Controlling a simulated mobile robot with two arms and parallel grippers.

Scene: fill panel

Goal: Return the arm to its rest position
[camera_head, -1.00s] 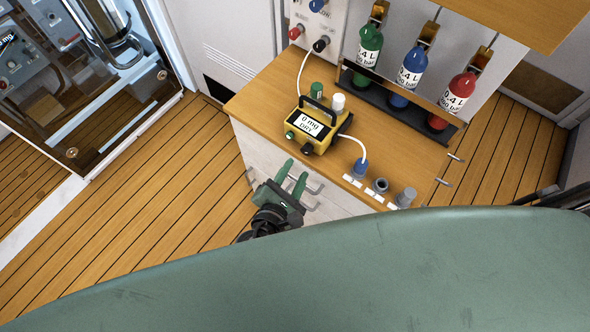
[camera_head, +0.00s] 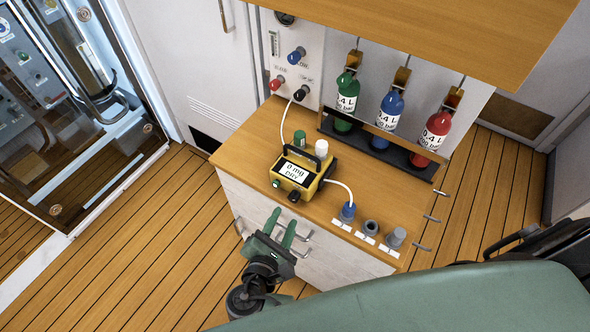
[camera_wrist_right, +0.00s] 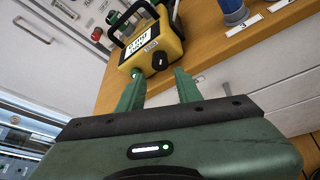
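My right gripper (camera_head: 280,229) has green fingers and is held in front of the wooden-topped cabinet, below the counter edge. Its fingers stand apart with nothing between them. The right wrist view also shows the open fingers (camera_wrist_right: 160,88), pointing toward the counter's front. My right arm is partly hidden behind the large green surface in the foreground, which seems to be part of my own body. My left gripper is not in view. The yellow meter box (camera_head: 301,175) stands on the counter beyond the right gripper, apart from it. It shows in the right wrist view too (camera_wrist_right: 163,50).
Green (camera_head: 347,97), blue (camera_head: 388,112) and red (camera_head: 434,132) bottles stand in a rack at the counter's back. Numbered sockets (camera_head: 371,227) line its right front. Drawer handles (camera_head: 303,253) stick out near my right gripper. A glass-fronted cabinet (camera_head: 70,110) is at left; the wooden floor between is clear.

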